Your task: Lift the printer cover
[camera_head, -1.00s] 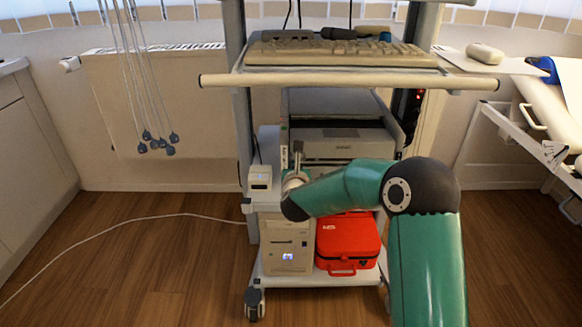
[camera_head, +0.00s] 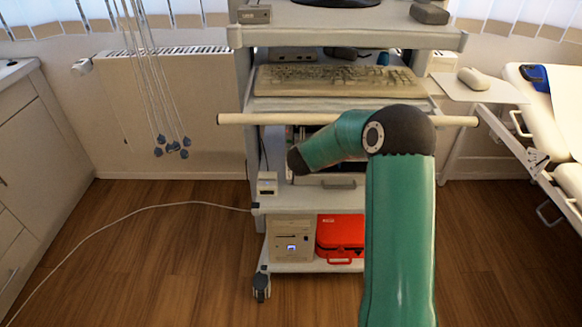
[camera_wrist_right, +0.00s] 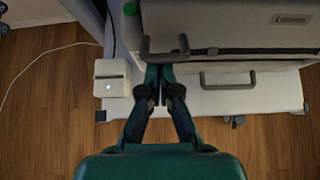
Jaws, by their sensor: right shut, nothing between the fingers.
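The printer stands on the cart's middle shelf in the head view, mostly hidden behind my right arm; a strip of its lower front with a handle (camera_head: 340,184) shows. In the right wrist view a pale cover panel (camera_wrist_right: 240,25) with a dark name label fills the top right, and a grey bar handle (camera_wrist_right: 182,45) sits at its left. My right gripper (camera_wrist_right: 160,83) is shut and empty, its fingertips just below that bar handle; I cannot tell whether they touch it. In the head view my arm hides this gripper. My left gripper is not in view.
A keyboard shelf (camera_head: 340,82) with a long pale bar (camera_head: 260,119) hangs above the printer. A small white box (camera_head: 267,184) is left of it. A red case (camera_head: 340,232) and a beige computer (camera_head: 290,240) stand below. Hanging cables (camera_head: 150,90) are left.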

